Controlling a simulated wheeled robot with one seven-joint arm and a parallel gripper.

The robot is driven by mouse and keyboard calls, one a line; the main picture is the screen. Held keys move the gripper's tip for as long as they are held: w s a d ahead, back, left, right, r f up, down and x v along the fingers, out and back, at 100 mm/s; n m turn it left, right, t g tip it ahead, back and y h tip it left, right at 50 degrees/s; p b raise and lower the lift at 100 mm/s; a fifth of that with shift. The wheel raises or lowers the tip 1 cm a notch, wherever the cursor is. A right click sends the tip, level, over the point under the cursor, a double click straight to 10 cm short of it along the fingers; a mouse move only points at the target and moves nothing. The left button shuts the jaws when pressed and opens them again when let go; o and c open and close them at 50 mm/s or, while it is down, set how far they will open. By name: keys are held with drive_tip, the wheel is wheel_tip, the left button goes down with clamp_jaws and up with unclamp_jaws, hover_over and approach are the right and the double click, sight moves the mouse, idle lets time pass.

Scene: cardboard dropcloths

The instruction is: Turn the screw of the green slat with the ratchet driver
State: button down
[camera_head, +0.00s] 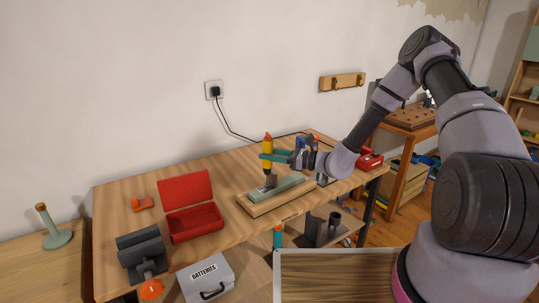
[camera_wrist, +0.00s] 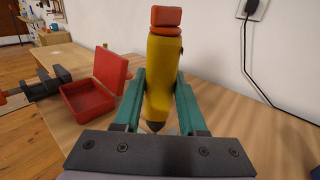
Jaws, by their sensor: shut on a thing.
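The ratchet driver (camera_head: 267,158) has a yellow handle with an orange-red top. My gripper (camera_head: 274,156) is shut on this handle and holds it upright over the green slat. In the wrist view the driver (camera_wrist: 163,75) stands between the teal fingers of my gripper (camera_wrist: 160,95). The green slat (camera_head: 288,185) lies on a pale wooden board (camera_head: 262,208) on the workbench. The driver's lower end is at the slat's left part, beside a small grey piece (camera_head: 271,181). The screw is hidden, and I cannot tell whether the tip touches it.
An open red box (camera_head: 196,222) stands left of the board; it also shows in the wrist view (camera_wrist: 97,97). A grey vise (camera_head: 141,246) sits at the bench's front left corner. A cable runs from the wall socket (camera_head: 214,90) behind the driver. A red object (camera_head: 370,160) lies at the right end.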

drive_tip(key=shift+d+f+m+t+h, duration=0.15)
drive_tip(key=shift+m+t+h, duration=0.15)
drive_tip(key=shift+m+t, duration=0.3)
drive_tip(key=shift+d+f, duration=0.1)
drive_tip(key=shift+f, duration=0.1)
drive_tip(key=n+g, duration=0.2)
drive_tip(key=g, duration=0.1)
drive_tip(key=shift+w+n+y, duration=0.2)
drive_tip(key=shift+n+y, duration=0.2)
drive_tip(key=n+g, duration=0.2)
drive_tip(key=g, duration=0.2)
drive_tip(key=n+g, duration=0.2)
drive_tip(key=g, duration=0.1)
drive_tip(key=shift+w+a+n+g, duration=0.2)
drive_tip(key=shift+n+g, duration=0.1)
drive_tip(key=shift+g, duration=0.1)
drive_tip(key=n+g+h, duration=0.1)
drive_tip(key=n+g, duration=0.1)
drive_tip(key=g, duration=0.1)
drive_tip(key=n+g+h, duration=0.1)
drive_tip(key=n+g, duration=0.1)
drive_tip(key=shift+w+f+g, duration=0.1)
drive_tip(key=shift+w+g, duration=0.05)
drive_tip(key=shift+g, duration=0.25)
drive_tip(key=shift+n+g+h, duration=0.7)
drive_tip(key=shift+g+h, duration=0.1)
drive_tip(key=shift+h, duration=0.1)
drive_tip(key=shift+d, duration=0.1)
